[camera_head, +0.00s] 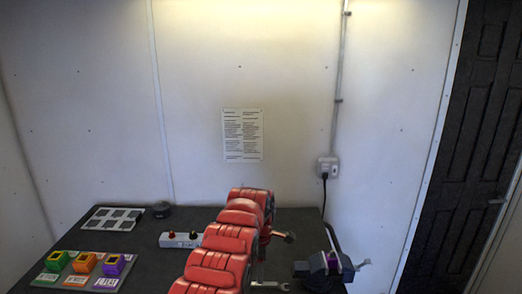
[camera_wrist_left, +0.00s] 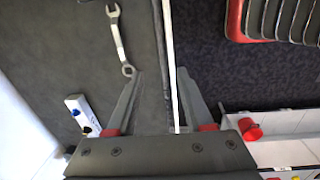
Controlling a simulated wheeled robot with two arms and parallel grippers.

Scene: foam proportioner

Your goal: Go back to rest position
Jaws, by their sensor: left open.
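My left gripper (camera_wrist_left: 160,76) is open and empty in the left wrist view. Its two fingers stand apart on either side of the table's pale edge strip. A wrench (camera_wrist_left: 119,42) lies on the dark table just beyond the left finger, apart from it. In the head view my red segmented arm rises from the bottom centre over the table (camera_head: 145,252), and I cannot make out its fingertips there. The wrench (camera_head: 270,286) shows to the right of the arm. My right gripper is in neither view.
A power strip (camera_head: 180,240) lies left of my arm, and a vise (camera_head: 325,264) stands at the right. Coloured blocks (camera_head: 85,263) sit on a tray at the left. A pale panel (camera_head: 112,219) and a dark round object (camera_head: 162,209) are behind. The wall is close behind the table.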

